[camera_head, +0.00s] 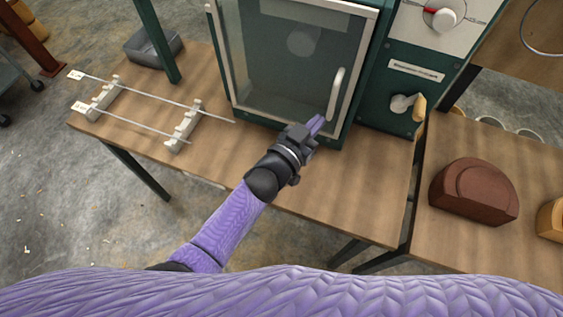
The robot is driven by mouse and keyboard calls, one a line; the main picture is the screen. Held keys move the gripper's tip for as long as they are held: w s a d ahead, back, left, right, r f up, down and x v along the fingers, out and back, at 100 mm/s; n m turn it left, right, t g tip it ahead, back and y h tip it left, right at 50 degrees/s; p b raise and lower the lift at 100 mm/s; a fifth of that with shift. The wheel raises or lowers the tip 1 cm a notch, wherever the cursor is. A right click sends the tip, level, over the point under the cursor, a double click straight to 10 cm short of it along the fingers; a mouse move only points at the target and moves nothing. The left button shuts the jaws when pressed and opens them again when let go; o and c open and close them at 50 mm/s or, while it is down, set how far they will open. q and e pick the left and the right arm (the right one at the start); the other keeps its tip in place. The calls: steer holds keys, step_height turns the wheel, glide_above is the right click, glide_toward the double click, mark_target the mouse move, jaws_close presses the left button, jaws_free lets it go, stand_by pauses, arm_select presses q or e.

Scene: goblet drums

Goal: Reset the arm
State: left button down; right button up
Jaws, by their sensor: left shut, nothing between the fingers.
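My left arm reaches up from the bottom of the head view. Its gripper (317,124) is shut and empty, in front of the lower right part of the glass door of a dark green cabinet (372,110). The fingertips are close below the door's pale handle (336,95); I cannot tell whether they touch the door or its frame. The door (290,60) looks shut. My right gripper is not in view.
The cabinet stands on a wooden table (340,205). A pale rack with two rods (183,125) and a grey tray (150,50) are at the left. A brown rounded block (475,192) sits on the right table.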

arm_select(q)
steer(key=d+p+v, duration=0.1)
steer(key=p+v, duration=0.1)
steer(key=v, duration=0.7)
steer(key=s+a+f+n+g+y+b, duration=0.1)
steer(key=s+a+f+y+b, duration=0.15)
steer(key=f, duration=0.55)
steer(key=s+a+f+n+g+y+b, duration=0.15)
steer(key=a+f, duration=0.25)
steer(key=f, duration=0.4)
steer(key=s+a+f+g+y+b, duration=0.2)
steer(key=s+a+f+y+b, duration=0.1)
steer(key=f, duration=0.5)
steer(key=s+a+f+n+g+y+b, duration=0.1)
steer(key=s+a+f+g+y+b, duration=0.1)
steer(key=s+f, duration=0.7)
steer(key=s+a+f+n+g+y+b, duration=0.1)
steer(key=s+a+f+g+b, duration=0.4)
steer(key=s, duration=0.9)
step_height(320, 180, down, 5)
steer(key=a+g+y, duration=0.1)
steer(key=a+g, duration=0.1)
steer(key=a, duration=0.1)
steer(key=shift+s+r, duration=0.15)
steer(key=shift+s, duration=0.15)
